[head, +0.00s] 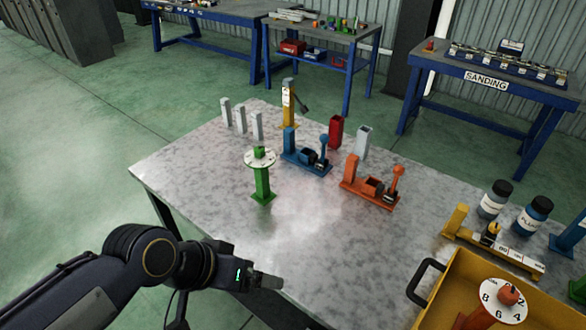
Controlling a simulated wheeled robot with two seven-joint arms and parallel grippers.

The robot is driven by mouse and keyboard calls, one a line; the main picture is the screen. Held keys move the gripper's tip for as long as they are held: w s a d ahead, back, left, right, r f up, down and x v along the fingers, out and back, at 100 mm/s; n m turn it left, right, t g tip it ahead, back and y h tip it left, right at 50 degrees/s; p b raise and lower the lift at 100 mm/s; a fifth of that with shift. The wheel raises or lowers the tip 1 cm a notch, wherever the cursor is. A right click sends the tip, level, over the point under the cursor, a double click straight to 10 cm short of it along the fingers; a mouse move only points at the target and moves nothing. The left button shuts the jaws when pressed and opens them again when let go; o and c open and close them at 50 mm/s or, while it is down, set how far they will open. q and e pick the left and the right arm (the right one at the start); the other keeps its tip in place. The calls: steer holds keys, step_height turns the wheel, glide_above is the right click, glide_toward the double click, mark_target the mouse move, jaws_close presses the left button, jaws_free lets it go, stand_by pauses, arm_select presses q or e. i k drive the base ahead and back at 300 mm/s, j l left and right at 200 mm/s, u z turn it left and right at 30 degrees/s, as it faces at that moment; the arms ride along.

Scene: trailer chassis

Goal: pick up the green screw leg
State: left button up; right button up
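The green screw leg (262,187) stands upright on the grey metal table (225,205), left of the middle. It has a square green foot, a green post, and a round white dial with a green block on top. My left gripper (270,281) is at the table's front edge, in front of the green leg and apart from it. Its fingers point to the right and are seen edge-on, so I cannot tell whether they are open. My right gripper is not in view.
Behind the leg stand white posts (241,120), a yellow post (288,102) and a blue fixture (306,157). An orange fixture (370,188) is to the right. A yellow bin (450,273) holds an orange dial piece (500,299). The table between gripper and leg is clear.

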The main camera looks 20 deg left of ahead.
mark_target(262, 195)
steer(key=i+j, duration=0.1)
steer(key=j, duration=0.55)
steer(key=i+j, duration=0.1)
steer(key=j, duration=0.6)
steer(key=i+j, duration=0.1)
steer(key=j, duration=0.55)
steer(key=i+j, duration=0.1)
steer(key=j, duration=0.55)
steer(key=i+j, duration=0.1)
steer(key=j, duration=0.55)
